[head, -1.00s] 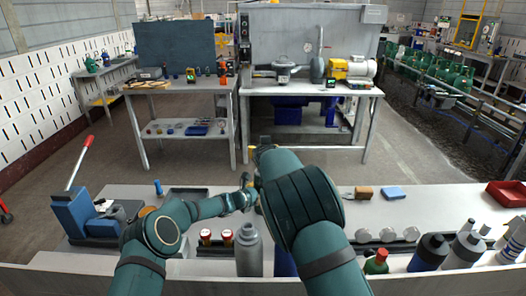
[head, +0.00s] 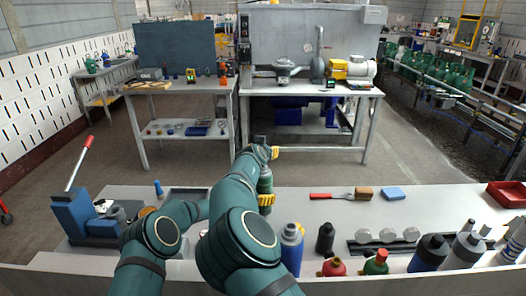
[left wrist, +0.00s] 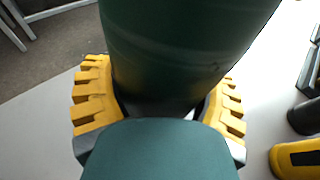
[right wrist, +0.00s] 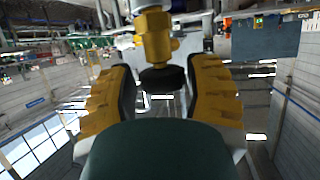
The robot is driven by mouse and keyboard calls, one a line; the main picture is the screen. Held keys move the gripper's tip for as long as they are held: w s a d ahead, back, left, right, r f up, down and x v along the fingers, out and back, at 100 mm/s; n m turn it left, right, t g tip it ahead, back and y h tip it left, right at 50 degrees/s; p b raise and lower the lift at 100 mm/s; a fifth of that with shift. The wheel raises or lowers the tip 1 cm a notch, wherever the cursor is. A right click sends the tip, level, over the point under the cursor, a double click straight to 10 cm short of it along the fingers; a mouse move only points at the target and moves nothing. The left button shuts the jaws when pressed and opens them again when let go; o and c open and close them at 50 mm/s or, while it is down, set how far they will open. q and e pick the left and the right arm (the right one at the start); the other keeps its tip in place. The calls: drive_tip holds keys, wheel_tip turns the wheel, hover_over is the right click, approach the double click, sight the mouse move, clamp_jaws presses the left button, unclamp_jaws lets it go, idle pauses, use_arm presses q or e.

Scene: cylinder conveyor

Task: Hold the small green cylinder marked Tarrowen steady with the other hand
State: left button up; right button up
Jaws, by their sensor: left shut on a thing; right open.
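A dark green cylinder (head: 265,180) stands roughly upright over the bench's far edge in the head view, partly hidden by my arms. My left gripper (head: 267,200) is shut around its body. In the left wrist view the cylinder (left wrist: 185,45) fills the space between the yellow fingers. No marking is readable. My right gripper (head: 267,152) is at the cylinder's top. In the right wrist view its fingers (right wrist: 160,95) are open, with a brass valve (right wrist: 153,38) and a black round part between and beyond them; contact cannot be told.
A blue lever press (head: 78,212) stands left.

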drive_tip(key=shift+a+m+h, duration=0.25)
drive_tip(key=shift+m+h, duration=0.45)
drive_tip(key=shift+h, duration=0.1)
drive_tip(key=shift+d+m+g+h, duration=0.1)
drive_tip(key=shift+m+g+h, duration=1.1)
drive_tip(key=shift+m+h, duration=0.7)
drive_tip(key=shift+f, duration=0.1)
drive_tip(key=shift+f, duration=1.15)
clamp_jaws()
